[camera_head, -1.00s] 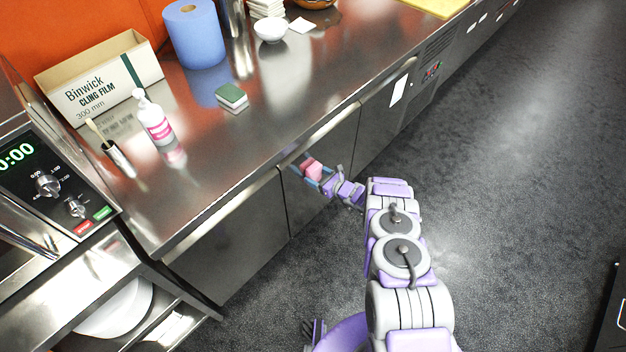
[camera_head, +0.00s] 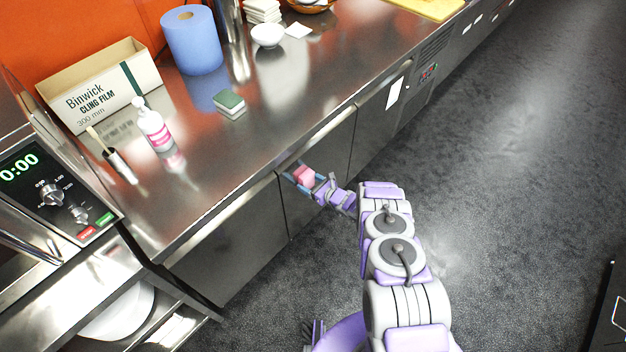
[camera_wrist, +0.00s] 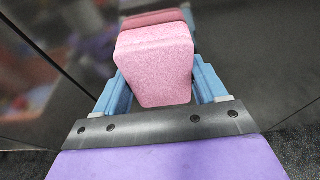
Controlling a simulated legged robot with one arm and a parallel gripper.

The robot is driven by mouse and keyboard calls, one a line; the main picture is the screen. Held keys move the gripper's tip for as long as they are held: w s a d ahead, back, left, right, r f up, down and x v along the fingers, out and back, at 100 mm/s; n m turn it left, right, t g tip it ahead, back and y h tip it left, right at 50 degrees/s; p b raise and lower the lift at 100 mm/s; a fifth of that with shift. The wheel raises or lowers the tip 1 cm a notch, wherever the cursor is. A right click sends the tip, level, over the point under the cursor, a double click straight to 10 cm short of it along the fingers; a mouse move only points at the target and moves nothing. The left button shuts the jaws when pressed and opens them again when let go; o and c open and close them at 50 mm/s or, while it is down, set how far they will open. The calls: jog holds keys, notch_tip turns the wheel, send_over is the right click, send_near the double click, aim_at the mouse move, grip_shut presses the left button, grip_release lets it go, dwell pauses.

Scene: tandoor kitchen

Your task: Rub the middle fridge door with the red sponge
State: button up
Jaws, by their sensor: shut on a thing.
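The red sponge (camera_head: 304,176) looks pink and is held between the fingers of my gripper (camera_head: 303,179). In the wrist view the sponge (camera_wrist: 156,62) fills the space between the two blue fingers of my gripper (camera_wrist: 158,85), with a darker red layer at its far side. The middle fridge door (camera_head: 330,155) is a steel panel under the counter, and my gripper is at its upper left part. The sponge's far side is against or very close to the door; I cannot tell if it touches.
The steel counter (camera_head: 290,110) overhangs the doors just above my gripper. On it are a green-topped sponge (camera_head: 230,104), a white bottle (camera_head: 154,126), a cling film box (camera_head: 100,88) and a blue paper roll (camera_head: 192,42). The dark floor (camera_head: 500,200) at right is clear.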

aim_at(308, 179)
jog(key=shift+s+a+r+p, duration=0.15)
jog(key=shift+r+p, duration=0.1)
jog(key=shift+r, duration=0.3)
jog(key=shift+w+a+r+p, duration=0.1)
jog(key=shift+a+r+p, duration=0.1)
jog(key=shift+r, duration=0.35)
jog(key=shift+s+a+r+p, duration=0.1)
jog(key=shift+r+p, duration=0.15)
jog(key=shift+r, duration=0.3)
jog(key=shift+w+d+b, duration=1.55)
jog(key=shift+w+b, duration=0.15)
jog(key=shift+b, duration=0.2)
jog(key=shift+s+a+f+p, duration=0.15)
jog(key=shift+s+a+p, duration=0.4)
jog(key=shift+s, duration=0.4)
jog(key=shift+s+a+f+p, duration=0.15)
jog(key=shift+s+a+p, duration=0.2)
jog(key=shift+s+a, duration=0.45)
jog(key=shift+s+d, duration=0.15)
jog(key=shift+d, duration=0.1)
jog(key=s+d+p, duration=0.1)
jog(key=s+d, duration=0.2)
jog(key=d, duration=0.1)
jog(key=shift+s+d, duration=0.35)
jog(key=shift+d, duration=0.05)
jog(key=shift+s+d, duration=0.9)
jog(key=shift+d, duration=0.3)
